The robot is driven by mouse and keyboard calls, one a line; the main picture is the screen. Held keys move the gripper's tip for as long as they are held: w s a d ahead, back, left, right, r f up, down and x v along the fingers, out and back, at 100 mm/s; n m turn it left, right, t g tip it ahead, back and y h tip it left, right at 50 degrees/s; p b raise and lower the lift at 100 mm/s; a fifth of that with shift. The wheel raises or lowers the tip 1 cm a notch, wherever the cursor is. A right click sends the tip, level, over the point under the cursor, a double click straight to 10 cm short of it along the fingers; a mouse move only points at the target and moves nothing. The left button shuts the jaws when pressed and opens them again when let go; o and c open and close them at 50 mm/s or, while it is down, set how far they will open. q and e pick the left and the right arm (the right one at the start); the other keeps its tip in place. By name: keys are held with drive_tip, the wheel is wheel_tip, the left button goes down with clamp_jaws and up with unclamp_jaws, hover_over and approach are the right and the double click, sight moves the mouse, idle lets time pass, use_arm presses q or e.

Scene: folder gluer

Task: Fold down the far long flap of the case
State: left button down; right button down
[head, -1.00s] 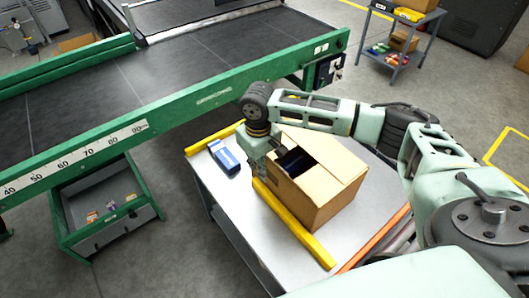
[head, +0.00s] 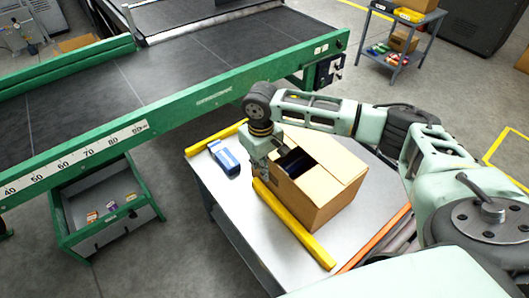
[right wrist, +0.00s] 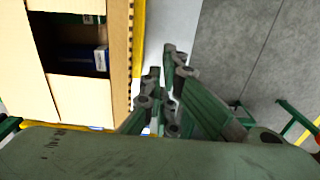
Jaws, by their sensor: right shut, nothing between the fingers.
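The case (head: 325,200) is an open brown carton on a metal table. Its top shows a dark opening (head: 294,163) with cardboard panels around it; one broad panel (head: 338,152) covers the right part. In the right wrist view the case (right wrist: 35,70) is at left, with panels at both ends of the opening and a narrow strip (right wrist: 118,50) along its right side. I cannot tell that strip's angle. My right gripper (head: 266,166) is beside the case's left side in the head view. Its fingers (right wrist: 165,80) are shut and empty, outside the case. My left gripper is out of view.
A blue packet (head: 225,158) lies left of the case. A green-framed conveyor (head: 190,85) runs behind. A blue-and-white item (right wrist: 101,58) is inside the case. A green bin (head: 95,240) stands at left.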

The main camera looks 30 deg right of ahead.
drive_tip(key=shift+w+d+p, duration=0.25)
drive_tip(key=shift+d+p, duration=0.2)
drive_tip(key=shift+d, duration=1.25)
drive_tip(key=shift+w+d+p, duration=0.2)
drive_tip(key=shift+d+p, duration=0.2)
drive_tip(key=shift+d, duration=1.3)
